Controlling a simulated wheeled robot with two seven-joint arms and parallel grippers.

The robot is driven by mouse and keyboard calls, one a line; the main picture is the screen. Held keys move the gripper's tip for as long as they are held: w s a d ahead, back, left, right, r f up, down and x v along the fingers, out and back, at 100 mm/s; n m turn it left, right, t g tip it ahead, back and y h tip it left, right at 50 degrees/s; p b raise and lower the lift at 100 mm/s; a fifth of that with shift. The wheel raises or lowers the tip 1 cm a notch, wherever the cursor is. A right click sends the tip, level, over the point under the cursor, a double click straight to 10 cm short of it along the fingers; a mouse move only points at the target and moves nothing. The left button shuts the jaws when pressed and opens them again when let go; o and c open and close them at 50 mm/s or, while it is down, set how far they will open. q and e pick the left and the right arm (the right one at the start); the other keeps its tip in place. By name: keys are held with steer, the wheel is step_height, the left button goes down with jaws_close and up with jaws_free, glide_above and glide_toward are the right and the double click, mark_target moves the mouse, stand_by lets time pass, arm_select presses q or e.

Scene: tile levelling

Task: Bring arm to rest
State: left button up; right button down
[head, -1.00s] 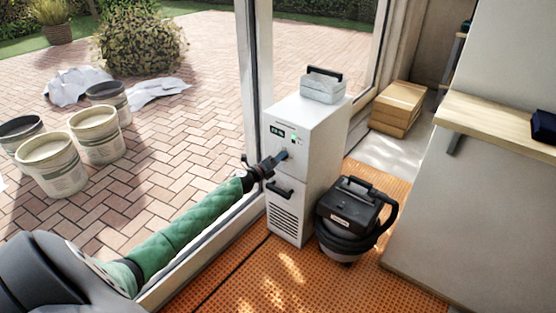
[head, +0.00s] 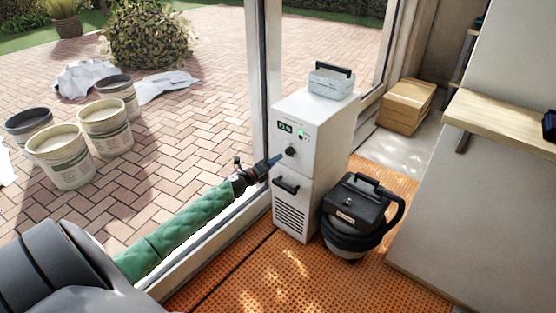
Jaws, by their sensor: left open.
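My left arm comes in from the lower left in a green sleeve. Its left gripper (head: 272,162) is open and empty, just left of the front of the white cabinet machine (head: 321,138). The machine has a small lit display, a dark knob (head: 291,151) and a dark handle (head: 286,186) on its front. The blue fingertips are close to the knob; a small gap seems to lie between them. My right gripper is not in view.
A grey case (head: 331,82) sits on the machine. A black vacuum (head: 357,215) stands right of it on the orange mat (head: 270,275). Cardboard boxes (head: 405,105) lie behind. A wooden shelf (head: 500,118) juts out at right. Several buckets (head: 60,160) stand outside on the paving.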

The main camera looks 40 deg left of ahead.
arm_select(q)
steer(key=shift+s+a, duration=0.1)
steer(key=shift+s, duration=0.3)
